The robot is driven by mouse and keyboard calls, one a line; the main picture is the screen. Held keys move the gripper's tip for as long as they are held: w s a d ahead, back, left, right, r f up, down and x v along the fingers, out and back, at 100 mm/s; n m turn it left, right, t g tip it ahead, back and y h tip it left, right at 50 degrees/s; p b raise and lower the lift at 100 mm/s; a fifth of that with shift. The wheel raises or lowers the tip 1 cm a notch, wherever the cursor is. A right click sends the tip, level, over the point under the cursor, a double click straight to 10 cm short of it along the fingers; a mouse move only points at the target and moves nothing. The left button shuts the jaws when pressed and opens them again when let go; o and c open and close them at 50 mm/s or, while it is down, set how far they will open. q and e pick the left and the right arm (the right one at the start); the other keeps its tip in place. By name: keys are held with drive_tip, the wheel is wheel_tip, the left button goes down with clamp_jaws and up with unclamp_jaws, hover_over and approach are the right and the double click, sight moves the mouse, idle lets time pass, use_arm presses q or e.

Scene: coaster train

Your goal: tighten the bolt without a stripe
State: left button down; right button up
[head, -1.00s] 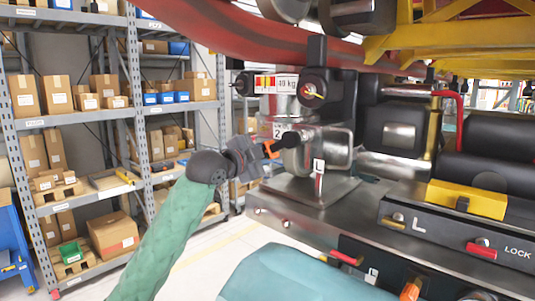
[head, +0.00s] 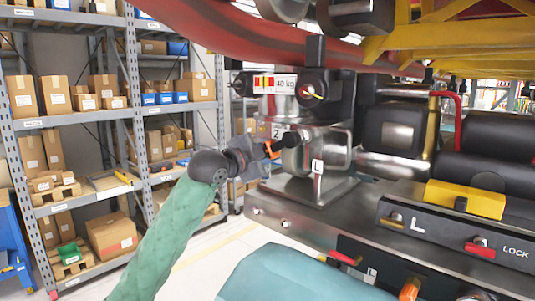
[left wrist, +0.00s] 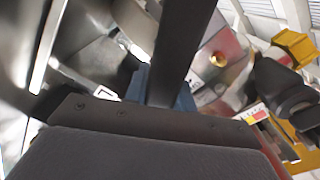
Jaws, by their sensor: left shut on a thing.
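My left gripper (head: 266,150) is shut on a tool with an orange part (head: 272,150) and a black round end (head: 291,138). The black end lies against or just in front of the metal block near the "2" label; I cannot tell if it touches a bolt. In the left wrist view a dark bar (left wrist: 182,45) rises from the gripper, and a brass-coloured round bolt or fitting (left wrist: 218,59) shows right of it. A dark round fitting with a yellow-red mark (head: 311,92) sits above the tool. I cannot make out which bolt lacks a stripe. My right gripper is not in view.
A metal bench with a yellow block (head: 466,199) and LOCK panel (head: 500,252) extends right. A red rail (head: 215,30) passes overhead. A shelf (head: 137,110) with boxes stands at the left, with open floor between. A "40 kg" label (head: 285,83) is above the tool.

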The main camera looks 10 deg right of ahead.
use_arm(q)
drive_tip(key=shift+w+d+r, duration=0.15)
drive_tip(key=shift+w+d, duration=0.1)
drive_tip(key=shift+d, duration=0.15)
idle(2.1)
drive_tip(key=shift+a, duration=0.1)
drive_tip(key=shift+b+v, duration=0.45)
drive_tip(key=shift+v, duration=1.7)
